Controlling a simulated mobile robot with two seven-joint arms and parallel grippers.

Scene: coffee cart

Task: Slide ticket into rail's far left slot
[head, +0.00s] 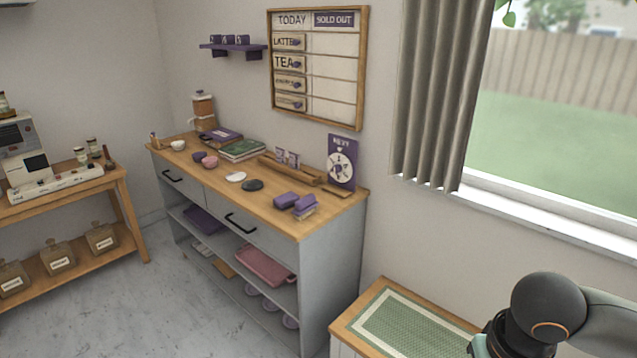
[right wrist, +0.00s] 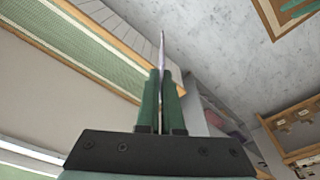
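My right gripper (right wrist: 160,85) shows in the right wrist view with its two green fingers close together. A thin, pale purple ticket (right wrist: 162,48) stands edge-on between them and sticks out past the fingertips; its face cannot be seen. In the head view only my right arm shows at the lower right, with the gripper out of frame. The wooden rail (head: 307,177) lies on the grey cabinet's top near the wall. Two small purple-and-white cards (head: 287,158) stand at it. Its separate slots are too small to tell. My left gripper is in neither view.
The wooden cabinet top (head: 222,188) also holds a purple dial sign (head: 342,162), purple blocks (head: 295,203), a dark disc (head: 252,185), books (head: 243,150) and bowls. A low bench with a green mat (head: 405,325) stands nearer. A menu board (head: 318,65) hangs above the rail.

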